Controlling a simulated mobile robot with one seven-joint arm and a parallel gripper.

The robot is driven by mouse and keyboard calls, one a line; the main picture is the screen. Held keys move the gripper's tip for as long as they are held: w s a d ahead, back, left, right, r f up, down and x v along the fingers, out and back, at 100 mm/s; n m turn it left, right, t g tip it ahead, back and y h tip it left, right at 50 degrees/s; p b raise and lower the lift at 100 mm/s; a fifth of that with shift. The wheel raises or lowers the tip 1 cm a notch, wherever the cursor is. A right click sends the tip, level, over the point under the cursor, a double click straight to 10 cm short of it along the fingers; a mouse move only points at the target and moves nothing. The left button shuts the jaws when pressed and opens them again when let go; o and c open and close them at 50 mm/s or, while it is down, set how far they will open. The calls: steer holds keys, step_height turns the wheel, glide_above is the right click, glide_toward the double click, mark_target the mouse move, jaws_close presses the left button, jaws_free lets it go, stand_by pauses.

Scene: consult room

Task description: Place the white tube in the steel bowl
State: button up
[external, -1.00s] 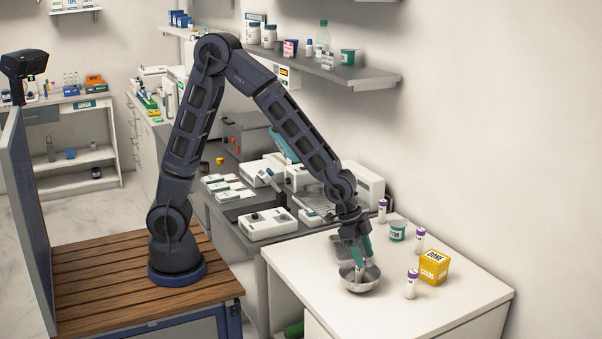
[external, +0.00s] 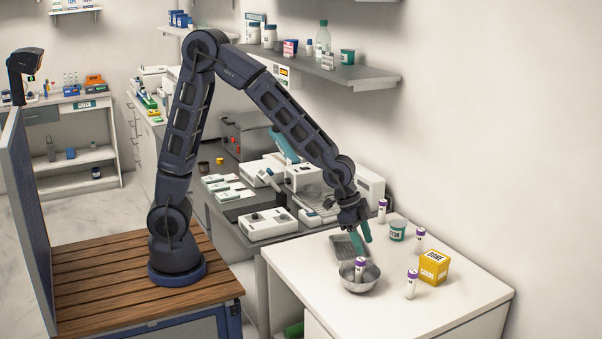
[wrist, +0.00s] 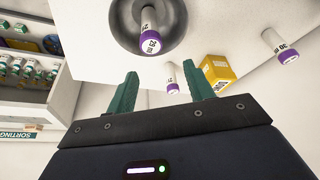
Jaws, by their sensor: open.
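A white tube with a purple cap (external: 360,268) stands in the steel bowl (external: 367,287) near the front of the white table. In the wrist view the tube (wrist: 150,28) rests inside the bowl (wrist: 183,15), its cap facing the camera. My gripper (external: 363,248) is open and empty, just above and behind the bowl, apart from the tube. Its teal fingers (wrist: 160,70) are spread with nothing between them. The tube's lower end is hidden by the bowl wall in the external view.
A yellow box (external: 434,268), a green-and-white jar (external: 397,232) and a grey tray (external: 346,246) are nearby. The table's front is clear.

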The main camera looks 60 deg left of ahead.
steer(key=s+a+r+n+t+y, duration=0.15)
steer(key=a+r, duration=0.25)
steer(key=a, duration=0.4)
steer(key=s+a+r+n, duration=0.2)
steer(key=a+r, duration=0.2)
steer(key=a, duration=0.4)
steer(key=s+a+r+n+y, duration=0.1)
steer(key=a+r+n, duration=0.1)
steer(key=a+r, duration=0.45)
steer(key=s+a+r+n+y, duration=0.1)
steer(key=s+a+n, duration=0.4)
steer(key=s+a, duration=1.1)
steer(key=a, duration=0.3)
steer(key=shift+s+r, duration=0.3)
steer(key=shift+r, duration=0.05)
